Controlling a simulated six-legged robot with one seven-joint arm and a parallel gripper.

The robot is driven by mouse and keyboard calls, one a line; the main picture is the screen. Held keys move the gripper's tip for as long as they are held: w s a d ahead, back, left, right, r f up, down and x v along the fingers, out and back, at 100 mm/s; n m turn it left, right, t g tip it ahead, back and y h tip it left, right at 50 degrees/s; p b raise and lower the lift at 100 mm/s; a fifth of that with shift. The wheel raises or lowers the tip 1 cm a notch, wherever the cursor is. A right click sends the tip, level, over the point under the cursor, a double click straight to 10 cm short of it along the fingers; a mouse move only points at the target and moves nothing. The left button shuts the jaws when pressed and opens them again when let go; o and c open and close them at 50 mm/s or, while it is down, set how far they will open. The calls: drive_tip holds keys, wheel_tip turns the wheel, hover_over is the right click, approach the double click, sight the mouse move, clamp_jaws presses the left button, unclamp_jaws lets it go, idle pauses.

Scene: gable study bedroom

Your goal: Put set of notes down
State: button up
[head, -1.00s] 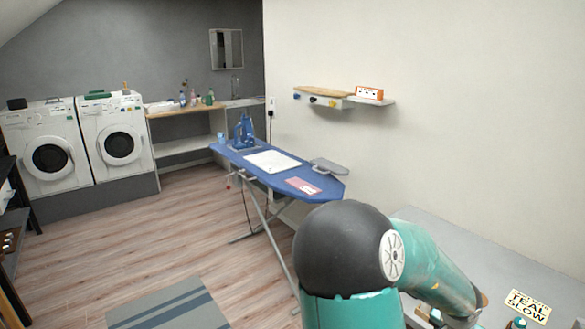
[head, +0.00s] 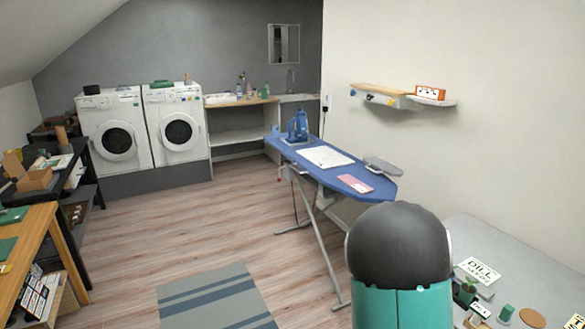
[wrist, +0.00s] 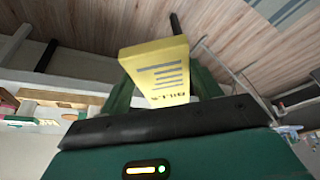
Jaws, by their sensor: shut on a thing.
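A yellow set of notes (wrist: 158,70), with dark printed lines and lettering that seems to read "BILLS", is in the wrist view. My gripper (wrist: 163,88) is shut on it, with a green finger on each side. The notes are held clear of the floor that shows behind them. Their far side is hidden. In the head view my own dark and teal arm link fills the lower right, and neither the gripper nor the notes can be seen there.
A grey table (head: 480,238) at right holds cards and small items. A wooden desk (head: 42,222) is at left. The floor between is open around a striped rug (head: 215,300).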

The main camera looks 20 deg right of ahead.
drive_tip(key=w+a+f+n+y, duration=0.1)
drive_tip(key=w+a+f+n, duration=0.1)
drive_tip(key=a, duration=0.8)
drive_tip(key=w+a+f+n+y, duration=0.1)
drive_tip(key=w+a+f+n, duration=0.1)
drive_tip(key=w+a+n, duration=0.2)
drive_tip(key=w+a+f+n+t+y, duration=0.1)
drive_tip(key=w+a, duration=0.6)
drive_tip(key=a, duration=0.9)
drive_tip(key=shift+w+a+f+n, duration=0.4)
drive_tip(key=shift+f+n, duration=0.3)
drive_tip(key=shift+n, duration=0.2)
